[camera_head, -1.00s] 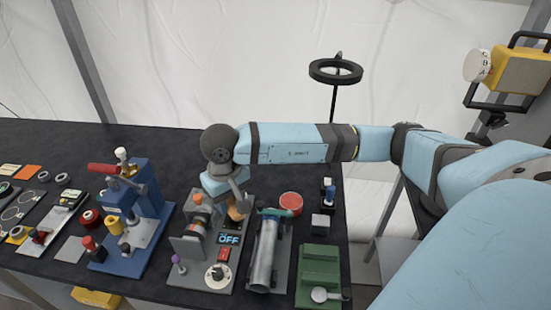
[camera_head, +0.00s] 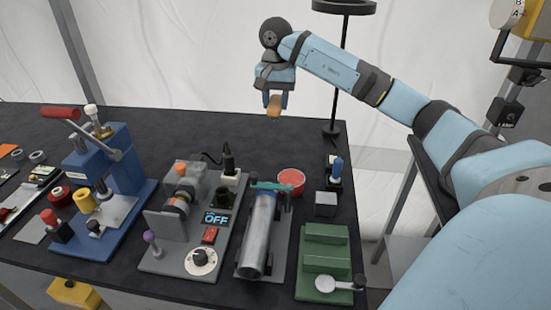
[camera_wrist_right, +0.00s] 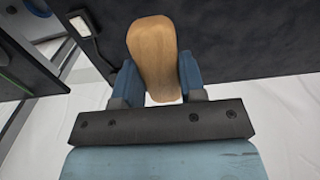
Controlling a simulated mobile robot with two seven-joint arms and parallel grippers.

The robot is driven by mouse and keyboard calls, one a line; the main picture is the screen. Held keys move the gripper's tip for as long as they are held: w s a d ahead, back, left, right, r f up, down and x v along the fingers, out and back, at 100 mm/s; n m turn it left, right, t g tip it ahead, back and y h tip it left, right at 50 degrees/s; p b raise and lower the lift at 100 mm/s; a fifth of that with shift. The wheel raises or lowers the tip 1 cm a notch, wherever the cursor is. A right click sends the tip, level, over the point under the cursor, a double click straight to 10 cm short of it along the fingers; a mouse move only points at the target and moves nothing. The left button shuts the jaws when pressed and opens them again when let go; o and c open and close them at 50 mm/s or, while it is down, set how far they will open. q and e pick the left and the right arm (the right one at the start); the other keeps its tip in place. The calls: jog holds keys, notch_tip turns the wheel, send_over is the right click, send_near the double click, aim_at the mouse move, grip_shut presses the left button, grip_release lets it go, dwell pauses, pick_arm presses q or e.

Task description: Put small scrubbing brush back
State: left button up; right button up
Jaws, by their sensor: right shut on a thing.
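The small scrubbing brush (camera_head: 274,105) shows as a tan wooden piece held between the fingers of my right gripper (camera_head: 274,98). In the right wrist view the brush (camera_wrist_right: 154,55) is a rounded wooden body gripped between two blue fingers (camera_wrist_right: 155,82). Any bristles are hidden. My right gripper is shut on it, pointing down, above the back edge of the dark table (camera_head: 250,146). My left gripper is not in view.
A grey station with an OFF display (camera_head: 217,218), a metal cylinder fixture (camera_head: 259,235), a red round dish (camera_head: 291,180) and a green block fixture (camera_head: 325,260) stand on the table. A blue press (camera_head: 125,170) is at left. A ring lamp (camera_head: 343,6) stands behind at right.

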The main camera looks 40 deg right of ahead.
aim_at(276, 164)
notch_tip(276, 164, down, 17)
jog(key=shift+r+b, duration=0.1)
jog(key=shift+b, duration=0.35)
jog(key=shift+f, duration=0.25)
jog(key=o, duration=0.9)
notch_tip(276, 164, up, 12)
jog(key=shift+r+p, duration=0.25)
jog(key=shift+p, duration=0.05)
jog(key=shift+f, duration=0.1)
